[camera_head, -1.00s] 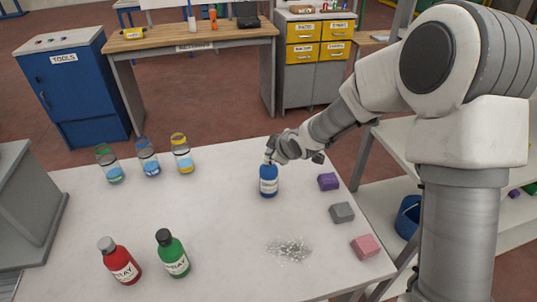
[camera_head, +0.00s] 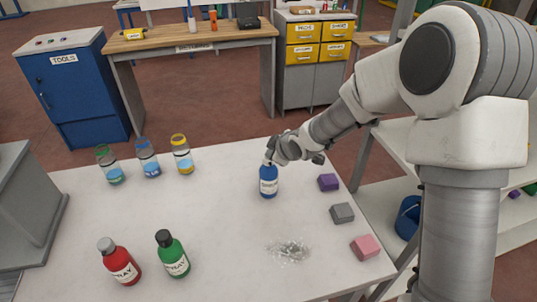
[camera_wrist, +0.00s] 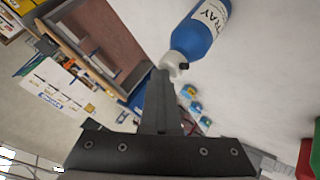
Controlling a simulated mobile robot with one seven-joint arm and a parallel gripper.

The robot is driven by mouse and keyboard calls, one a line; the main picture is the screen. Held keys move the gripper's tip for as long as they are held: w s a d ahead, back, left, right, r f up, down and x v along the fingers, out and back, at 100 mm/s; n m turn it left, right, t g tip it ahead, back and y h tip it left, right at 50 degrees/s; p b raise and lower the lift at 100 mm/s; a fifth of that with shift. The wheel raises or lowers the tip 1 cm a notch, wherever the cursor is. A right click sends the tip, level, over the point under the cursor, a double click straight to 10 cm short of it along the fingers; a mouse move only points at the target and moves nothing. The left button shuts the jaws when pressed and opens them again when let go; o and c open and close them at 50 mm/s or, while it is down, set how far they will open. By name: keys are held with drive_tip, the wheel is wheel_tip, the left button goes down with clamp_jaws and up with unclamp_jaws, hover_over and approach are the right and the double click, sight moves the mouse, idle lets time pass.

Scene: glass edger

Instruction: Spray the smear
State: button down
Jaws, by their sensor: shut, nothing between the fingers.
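A blue spray bottle (camera_head: 268,184) with a white nozzle and label stands upright near the table's far right part. My gripper (camera_head: 268,160) is at its nozzle, coming in from the right. In the wrist view, my shut fingers (camera_wrist: 160,78) end beside the nozzle of the blue bottle (camera_wrist: 198,38), with nothing between them. I cannot tell if they touch it. The smear (camera_head: 289,250), a grey-white speckled patch, lies on the table nearer than the blue bottle. A red spray bottle (camera_head: 120,263) and a green spray bottle (camera_head: 173,256) stand at the near left.
Purple (camera_head: 328,182), grey (camera_head: 343,213) and pink (camera_head: 366,247) blocks lie along the table's right edge. Three clear jars with green (camera_head: 110,166), blue (camera_head: 148,160) and yellow (camera_head: 182,155) lids stand at the far left. The table's middle is clear.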

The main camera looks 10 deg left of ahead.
drive_tip(key=shift+s+d+f, duration=0.15)
drive_tip(key=shift+s+f, duration=0.1)
drive_tip(key=shift+f, duration=0.35)
drive_tip(key=shift+f+b, duration=0.4)
drive_tip(key=shift+b, duration=0.25)
drive_tip(key=shift+s, duration=0.1)
drive_tip(key=shift+r, duration=0.2)
drive_tip(key=shift+w+r+p, duration=0.2)
drive_tip(key=shift+r+p, duration=2.2)
drive_tip(key=shift+r, duration=0.75)
drive_tip(key=shift+r, duration=0.1)
